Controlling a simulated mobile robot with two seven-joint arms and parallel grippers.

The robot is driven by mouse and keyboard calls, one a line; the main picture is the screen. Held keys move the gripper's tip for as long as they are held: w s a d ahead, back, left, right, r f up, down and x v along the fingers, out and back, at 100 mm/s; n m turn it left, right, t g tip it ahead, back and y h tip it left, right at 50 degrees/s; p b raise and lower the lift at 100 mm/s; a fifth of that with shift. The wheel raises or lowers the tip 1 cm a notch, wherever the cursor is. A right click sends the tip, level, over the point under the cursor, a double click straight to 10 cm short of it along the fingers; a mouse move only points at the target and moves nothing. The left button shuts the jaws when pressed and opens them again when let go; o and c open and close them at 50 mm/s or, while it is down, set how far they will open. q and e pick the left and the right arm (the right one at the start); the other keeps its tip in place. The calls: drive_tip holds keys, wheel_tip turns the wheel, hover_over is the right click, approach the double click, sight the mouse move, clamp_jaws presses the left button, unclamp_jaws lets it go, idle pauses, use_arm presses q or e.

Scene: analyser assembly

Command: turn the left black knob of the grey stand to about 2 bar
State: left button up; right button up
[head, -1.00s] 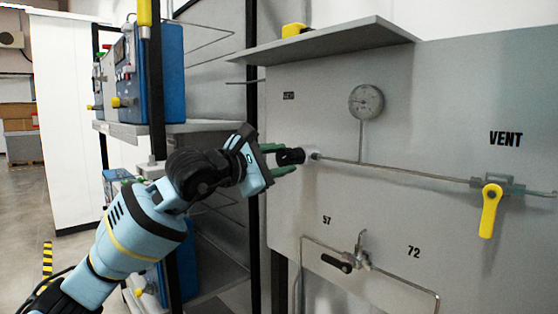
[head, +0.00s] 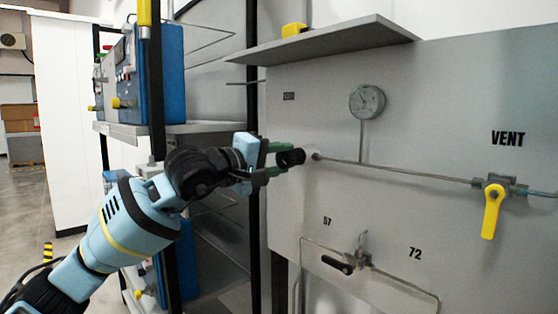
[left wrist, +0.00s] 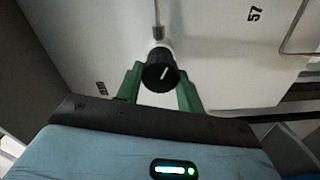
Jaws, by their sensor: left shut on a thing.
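The left black knob (head: 291,157) sits at the left end of a thin pipe on the upright grey stand (head: 420,120). My left gripper (head: 284,158) is shut on this knob, its green fingers on either side. In the left wrist view the knob (left wrist: 160,72) sits between the green fingers (left wrist: 160,88), and its white pointer line is slanted. A round gauge (head: 367,101) stands on a stem above the pipe; its reading is too small to tell. My right gripper is not in view.
A shelf plate (head: 340,40) juts out above the knob and gauge. A yellow lever valve (head: 491,210) is at the right, and a black-handled valve (head: 338,265) is below. A rack with blue devices (head: 172,75) stands close behind my left arm.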

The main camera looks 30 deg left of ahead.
use_arm(q)
drive_tip(key=m, duration=0.6)
drive_tip(key=shift+m, duration=0.3)
idle(0.5)
drive_tip(key=o, duration=1)
drive_tip(key=shift+s, duration=0.1)
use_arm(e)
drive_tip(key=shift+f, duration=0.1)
use_arm(q)
drive_tip(key=shift+s+a, duration=0.15)
drive_tip(key=shift+s, duration=0.15)
drive_tip(key=shift+b+v, duration=0.8)
drive_tip(key=shift+v, duration=2.7)
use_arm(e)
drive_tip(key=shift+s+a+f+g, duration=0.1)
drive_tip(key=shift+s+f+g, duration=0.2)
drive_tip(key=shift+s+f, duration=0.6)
